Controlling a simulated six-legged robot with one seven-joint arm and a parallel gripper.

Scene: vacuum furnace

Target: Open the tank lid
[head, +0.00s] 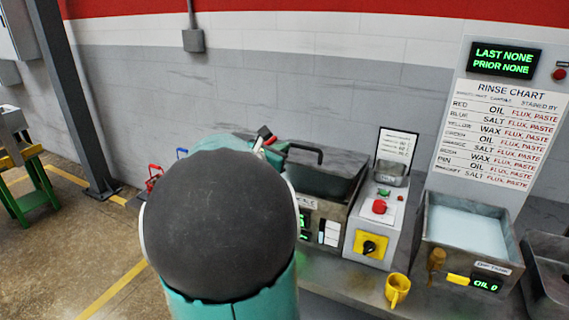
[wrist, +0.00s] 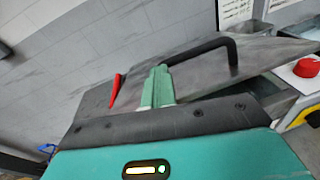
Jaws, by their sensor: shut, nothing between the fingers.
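The grey tank lid (wrist: 210,75) shows in the wrist view as a flat plate with a black bar handle (wrist: 225,42) standing on it. In the head view the lid (head: 343,160) tops the tank (head: 330,211) right of my arm, and its handle (head: 305,148) shows near my gripper (head: 272,150). My arm hides the tank's left side.
A control box with a red button (head: 379,206) and a yellow switch plate (head: 371,245) stands right of the tank. A red piece (wrist: 115,92) lies left of my fingers. The wall is behind.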

